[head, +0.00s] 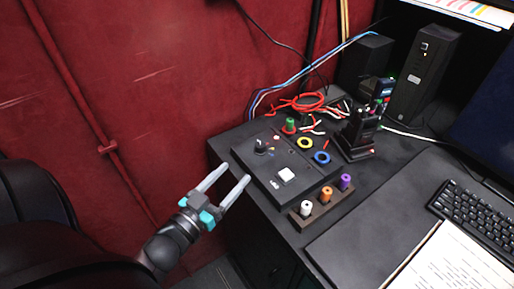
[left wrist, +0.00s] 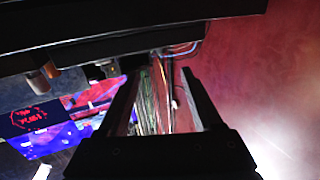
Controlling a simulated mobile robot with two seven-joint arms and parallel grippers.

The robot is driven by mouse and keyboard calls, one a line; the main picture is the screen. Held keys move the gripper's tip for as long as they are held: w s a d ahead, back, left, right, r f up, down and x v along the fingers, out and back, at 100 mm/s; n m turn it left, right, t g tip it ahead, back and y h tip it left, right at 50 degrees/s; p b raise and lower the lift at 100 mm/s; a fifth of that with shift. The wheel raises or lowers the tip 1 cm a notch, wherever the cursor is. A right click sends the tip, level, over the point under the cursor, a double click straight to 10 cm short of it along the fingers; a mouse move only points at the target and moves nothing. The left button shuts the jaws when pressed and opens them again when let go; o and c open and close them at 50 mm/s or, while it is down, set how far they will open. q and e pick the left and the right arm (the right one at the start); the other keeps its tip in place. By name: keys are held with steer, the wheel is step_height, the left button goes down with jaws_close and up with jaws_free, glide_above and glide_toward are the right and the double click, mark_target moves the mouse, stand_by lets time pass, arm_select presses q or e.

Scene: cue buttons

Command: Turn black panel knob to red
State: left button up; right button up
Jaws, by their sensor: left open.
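A black panel (head: 270,187) lies on the desk in the head view, near its left edge. A black knob (head: 260,146) stands on the panel's far left part, with small coloured marks beside it. The knob cannot be made out there. My right gripper is not in view.
A block with white, orange and purple pegs (head: 327,204) stands right of the panel. Yellow and blue rings (head: 322,157), a green peg (head: 290,125) and red cables (head: 305,102) lie behind.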

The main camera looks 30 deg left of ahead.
mark_target(257, 149)
arm_select(q)
steer(key=w, duration=1.1)
steer(key=shift+w+d, duration=0.1)
steer(key=shift+c, duration=0.3)
jaws_close()
